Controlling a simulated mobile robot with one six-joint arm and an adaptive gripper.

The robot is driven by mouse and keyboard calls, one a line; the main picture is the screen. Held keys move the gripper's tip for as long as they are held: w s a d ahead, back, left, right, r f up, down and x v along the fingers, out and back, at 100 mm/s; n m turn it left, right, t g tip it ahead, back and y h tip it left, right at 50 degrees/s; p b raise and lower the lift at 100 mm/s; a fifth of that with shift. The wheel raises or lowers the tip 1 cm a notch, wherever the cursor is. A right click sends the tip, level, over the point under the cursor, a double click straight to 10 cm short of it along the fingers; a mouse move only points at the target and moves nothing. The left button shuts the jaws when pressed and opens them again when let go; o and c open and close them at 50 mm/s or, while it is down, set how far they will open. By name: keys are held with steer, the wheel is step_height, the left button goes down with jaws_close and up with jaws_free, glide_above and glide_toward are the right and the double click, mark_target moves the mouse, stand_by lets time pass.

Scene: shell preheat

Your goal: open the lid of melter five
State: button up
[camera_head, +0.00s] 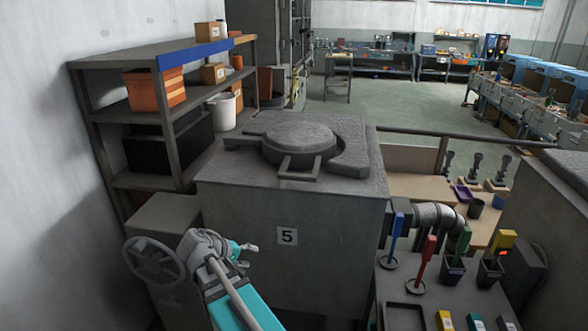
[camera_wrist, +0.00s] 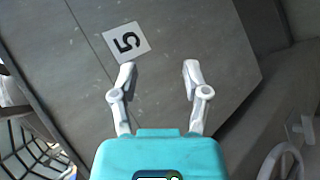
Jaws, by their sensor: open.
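Melter five (camera_head: 240,235) is a large grey block with a white plate marked 5 (camera_head: 287,236) on its front. Its round lid (camera_head: 300,140) lies flat on top, with a bar handle (camera_head: 298,172) reaching toward the front edge. The lid appears shut. My gripper (camera_head: 247,255) is low in front of the melter, left of the plate and well below the lid. In the wrist view my gripper (camera_wrist: 159,70) is open and empty, facing the front wall, with the number plate (camera_wrist: 127,43) beyond its left finger. The lid is outside the wrist view.
A handwheel (camera_head: 154,260) stands left of my gripper and also shows in the wrist view (camera_wrist: 282,162). A shelf (camera_head: 165,115) with boxes and buckets is behind left. A console (camera_head: 440,295) with coloured levers is at right. A pipe (camera_head: 435,215) runs beside the melter.

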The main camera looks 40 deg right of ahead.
mark_target(294, 178)
steer(key=w+d+r+h+p, duration=0.1)
steer(key=d+r+h+p, duration=0.1)
steer(key=r, duration=0.7)
steer(key=w+d+r+g+h+p, duration=0.1)
steer(key=d+r+h+p, duration=0.2)
steer(key=r+h, duration=0.3)
step_height(294, 178, up, 3)
steer(key=shift+w+d+r, duration=0.2)
steer(key=shift+w+d, duration=0.2)
steer(key=shift+d, duration=0.25)
steer(key=shift+d, duration=0.15)
steer(key=shift+s+d, duration=0.2)
steer(key=shift+d, duration=2.05)
steer(key=shift+s+d, duration=0.15)
steer(key=shift+d, duration=2.05)
steer(key=shift+s+d, duration=0.2)
steer(key=shift+d, duration=2.05)
jaws_close()
